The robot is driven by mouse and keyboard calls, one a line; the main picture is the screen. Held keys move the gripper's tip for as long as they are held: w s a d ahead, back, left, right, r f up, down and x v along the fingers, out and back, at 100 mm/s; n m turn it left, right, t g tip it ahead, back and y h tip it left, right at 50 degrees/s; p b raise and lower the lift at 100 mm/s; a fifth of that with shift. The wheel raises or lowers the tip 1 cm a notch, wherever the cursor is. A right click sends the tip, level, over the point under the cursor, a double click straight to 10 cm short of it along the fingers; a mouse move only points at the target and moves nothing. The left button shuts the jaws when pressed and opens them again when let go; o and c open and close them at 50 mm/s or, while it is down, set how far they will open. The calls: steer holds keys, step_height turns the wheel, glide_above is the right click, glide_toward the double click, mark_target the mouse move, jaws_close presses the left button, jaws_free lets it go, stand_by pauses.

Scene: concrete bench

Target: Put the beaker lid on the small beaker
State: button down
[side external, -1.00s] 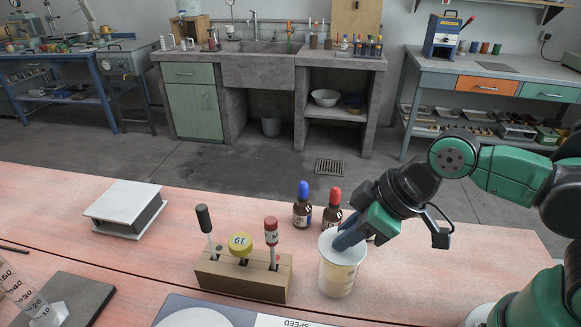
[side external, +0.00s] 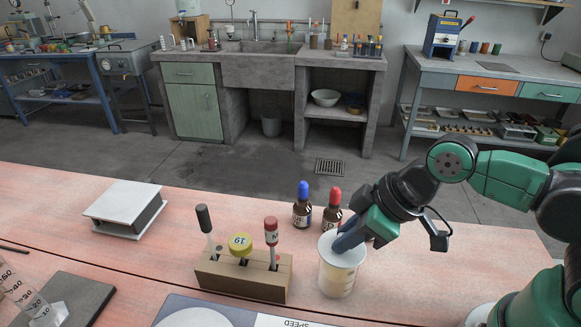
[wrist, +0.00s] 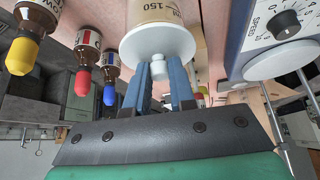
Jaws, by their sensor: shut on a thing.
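The small beaker (side external: 337,278) is clear with printed marks and pale contents, and stands upright on the pink bench. The beaker lid (wrist: 158,42) is a white disc with a small knob. It also shows in the side view (side external: 328,243) at the beaker's mouth. My gripper (wrist: 160,72) is shut on the lid's knob, one blue finger on each side. In the side view my gripper (side external: 346,243) comes in tilted from the upper right and covers part of the lid. I cannot tell whether the lid's rim touches the beaker all round.
Bottles with a blue cap (side external: 303,207) and a red cap (side external: 332,211) stand close behind the beaker; a yellow-capped bottle (wrist: 22,55) shows in the wrist view. A wooden rack (side external: 243,276) stands left. A device marked SPEED (wrist: 275,35) is near.

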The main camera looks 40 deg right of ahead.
steer(key=shift+f, duration=0.2)
steer(key=shift+c, duration=1.3)
jaws_free()
steer(key=shift+r, duration=3.5)
steer(key=w+d+f+m+t+h, duration=0.2)
steer(key=w+d+m+h, duration=0.1)
steer(key=d+m, duration=0.3)
steer(key=d, duration=0.2)
steer(key=shift+d, duration=0.35)
